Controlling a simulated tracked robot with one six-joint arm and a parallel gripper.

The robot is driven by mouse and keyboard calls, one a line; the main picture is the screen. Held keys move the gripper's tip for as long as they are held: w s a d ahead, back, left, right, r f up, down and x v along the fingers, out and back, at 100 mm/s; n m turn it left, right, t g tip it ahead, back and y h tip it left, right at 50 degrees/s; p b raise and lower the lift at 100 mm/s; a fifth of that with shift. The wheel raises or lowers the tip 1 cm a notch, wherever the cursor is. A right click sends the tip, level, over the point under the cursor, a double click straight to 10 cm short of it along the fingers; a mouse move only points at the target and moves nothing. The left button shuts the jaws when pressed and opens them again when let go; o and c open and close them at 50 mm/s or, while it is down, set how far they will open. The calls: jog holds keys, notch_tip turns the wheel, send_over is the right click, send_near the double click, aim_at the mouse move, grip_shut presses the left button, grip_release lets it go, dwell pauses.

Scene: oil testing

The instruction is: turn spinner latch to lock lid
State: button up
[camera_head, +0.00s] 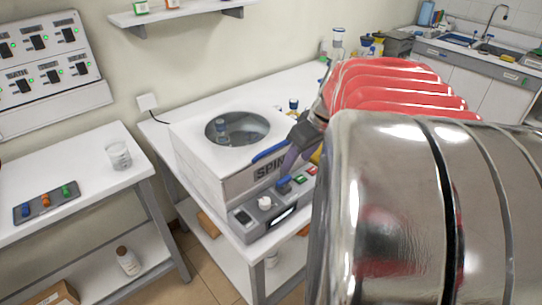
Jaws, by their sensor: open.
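The spinner (213,166) is a white box marked SPIN on the bench at the middle. Its round top opening (258,131) looks covered by a clear lid, though I cannot be sure. A blue-capped vial (221,127) shows inside it. A blue bar (268,152) lies along the top front edge; I cannot tell whether it is the latch or a handle. My gripper (298,138), dark and small, is open at the spinner's right front corner, close to the blue bar's right end. My arm hides the spinner's right side, and any contact is unclear.
A sloped control panel (264,215) with a white knob and coloured buttons fronts the spinner. A left table (85,180) holds a glass beaker (118,155) and a button box (47,204). Bottles stand behind the spinner. My arm fills the right side.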

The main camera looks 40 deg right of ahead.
jog(key=v, duration=0.3)
jog(key=shift+s+r, duration=0.1)
jog(key=shift+r, duration=0.15)
jog(key=s+a+f, duration=0.1)
jog(key=s+a, duration=0.1)
jog(key=a, duration=1.2)
jog(key=s+a+f+t, duration=0.1)
jog(key=s+a+f, duration=0.1)
jog(key=a, duration=1.1)
jog(key=shift+s+a, duration=0.35)
jog(key=shift+s, duration=0.2)
